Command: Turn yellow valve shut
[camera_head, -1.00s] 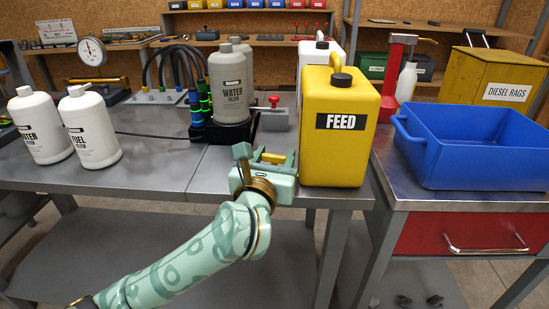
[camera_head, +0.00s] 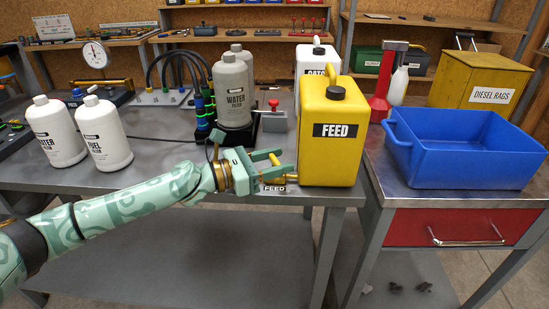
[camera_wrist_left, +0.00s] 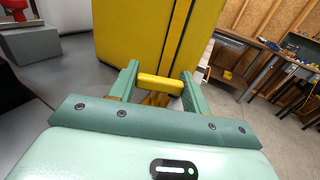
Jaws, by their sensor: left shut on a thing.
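The yellow valve handle (camera_wrist_left: 160,81) is a short yellow bar, spanning between the two fingers of my left gripper (camera_wrist_left: 160,88) in the left wrist view. In the head view the gripper (camera_head: 281,164) is at the table's front edge, just left of the yellow FEED can (camera_head: 331,160), shut on the handle (camera_head: 274,158). A small FEED tag (camera_head: 274,188) shows below the fingers. Brass-coloured parts lie behind the handle in the wrist view; the valve's body is mostly hidden by the fingers. My right gripper is not in view.
Two white filter bottles (camera_head: 104,135) stand at the left of the table. A blue bin (camera_head: 460,160) sits on the right bench. A gap separates the benches.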

